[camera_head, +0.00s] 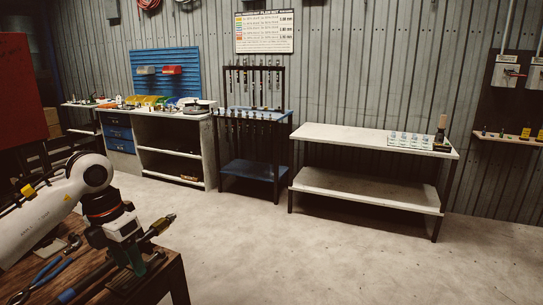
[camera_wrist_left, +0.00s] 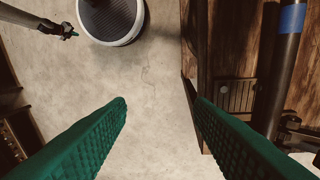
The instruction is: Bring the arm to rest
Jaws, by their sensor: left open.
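My left arm (camera_head: 58,205), white with a dark wrist, reaches in from the left in the head view. Its gripper (camera_head: 135,260) hangs at the right end of the wooden workbench (camera_head: 172,284). A brass-tipped piece (camera_head: 160,226) shows beside the gripper in the head view. A small gripper (camera_wrist_left: 68,32), seemingly my right one, shows far off in the wrist view.
Blue-handled pliers (camera_head: 48,275) lie on the bench. A white table (camera_head: 375,138) with small clear items stands at the right. The middle floor is clear.

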